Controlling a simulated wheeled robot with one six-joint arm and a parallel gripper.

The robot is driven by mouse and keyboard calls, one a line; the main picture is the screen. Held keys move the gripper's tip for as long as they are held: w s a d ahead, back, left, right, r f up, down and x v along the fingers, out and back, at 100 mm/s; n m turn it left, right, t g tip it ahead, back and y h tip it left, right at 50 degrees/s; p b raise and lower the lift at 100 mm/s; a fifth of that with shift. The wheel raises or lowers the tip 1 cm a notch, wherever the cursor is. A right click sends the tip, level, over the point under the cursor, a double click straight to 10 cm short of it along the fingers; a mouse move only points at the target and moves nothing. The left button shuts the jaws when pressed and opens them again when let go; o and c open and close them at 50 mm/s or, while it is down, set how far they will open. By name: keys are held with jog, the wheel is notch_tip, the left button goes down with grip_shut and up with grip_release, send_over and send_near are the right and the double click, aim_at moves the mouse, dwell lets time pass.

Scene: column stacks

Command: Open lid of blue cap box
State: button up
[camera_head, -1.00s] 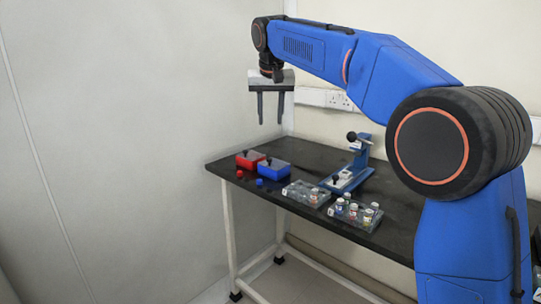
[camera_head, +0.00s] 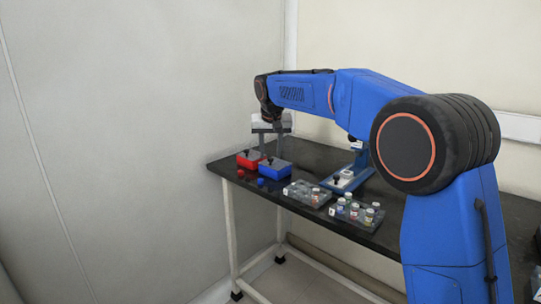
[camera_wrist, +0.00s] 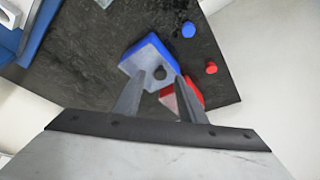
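The blue cap box (camera_head: 274,173) sits on the black table, with a grey lid and a dark knob on top. In the wrist view the blue box (camera_wrist: 150,52) lies ahead of the fingers, its knob (camera_wrist: 160,73) between them in the picture. My gripper (camera_head: 270,150) is open and empty, above and behind the boxes in the head view. In the wrist view my gripper (camera_wrist: 157,88) shows its two fingers spread apart. The lid appears to be closed on the blue box. The gap between fingertips and knob is hard to judge.
A red box (camera_head: 250,159) stands close to the left of the blue one. A red cap (camera_head: 240,173) and a blue cap (camera_head: 261,182) lie in front. Vial racks (camera_head: 357,212) and a blue press-like device (camera_head: 350,181) stand to the right.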

jog(key=shift+x, duration=0.9)
grip_shut()
jog(key=shift+d+r, duration=0.1)
